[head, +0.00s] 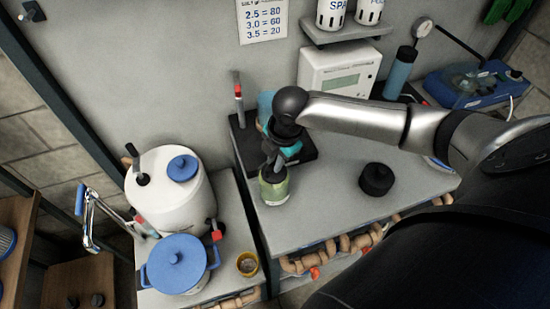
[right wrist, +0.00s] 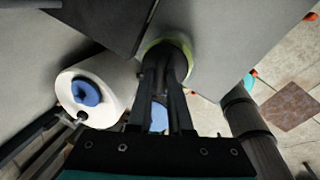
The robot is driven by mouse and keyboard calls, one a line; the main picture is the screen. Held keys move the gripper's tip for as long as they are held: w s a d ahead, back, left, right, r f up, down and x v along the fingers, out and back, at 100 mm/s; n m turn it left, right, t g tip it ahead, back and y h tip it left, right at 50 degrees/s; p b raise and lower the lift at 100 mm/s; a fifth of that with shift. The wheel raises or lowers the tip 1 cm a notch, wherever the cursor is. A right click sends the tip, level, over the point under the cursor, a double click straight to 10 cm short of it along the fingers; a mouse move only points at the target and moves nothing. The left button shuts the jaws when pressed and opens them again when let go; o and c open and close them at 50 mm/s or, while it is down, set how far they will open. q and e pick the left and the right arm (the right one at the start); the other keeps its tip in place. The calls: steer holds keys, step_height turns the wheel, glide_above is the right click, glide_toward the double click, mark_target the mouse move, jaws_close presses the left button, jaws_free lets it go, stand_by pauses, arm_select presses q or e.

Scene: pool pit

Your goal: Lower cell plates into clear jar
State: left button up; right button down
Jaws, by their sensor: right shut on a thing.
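The clear jar (head: 274,191) stands near the front left of the grey counter, with a yellow-green tint. Its pale green rim (right wrist: 183,44) shows in the right wrist view. My right gripper (head: 273,160) points down at the jar's mouth, its fingertips over or just inside the rim. It also shows in the right wrist view (right wrist: 165,75). It is shut on a dark thing, apparently the cell plates, mostly hidden by the fingers and jar. I cannot tell how deep they sit. My left gripper is not in view.
A black round lid-like piece (head: 376,180) lies right of the jar. A black stand (head: 247,148) is close behind my gripper. A white drum (head: 160,205) and a blue-lidded pot (head: 178,264) stand left. Counter between jar and black piece is clear.

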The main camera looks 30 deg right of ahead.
steer(key=c, duration=0.8)
jaws_free()
steer(key=shift+o, duration=0.2)
steer(key=p+v, duration=0.1)
steer(key=v, duration=1.4)
steer(key=shift+r, duration=0.15)
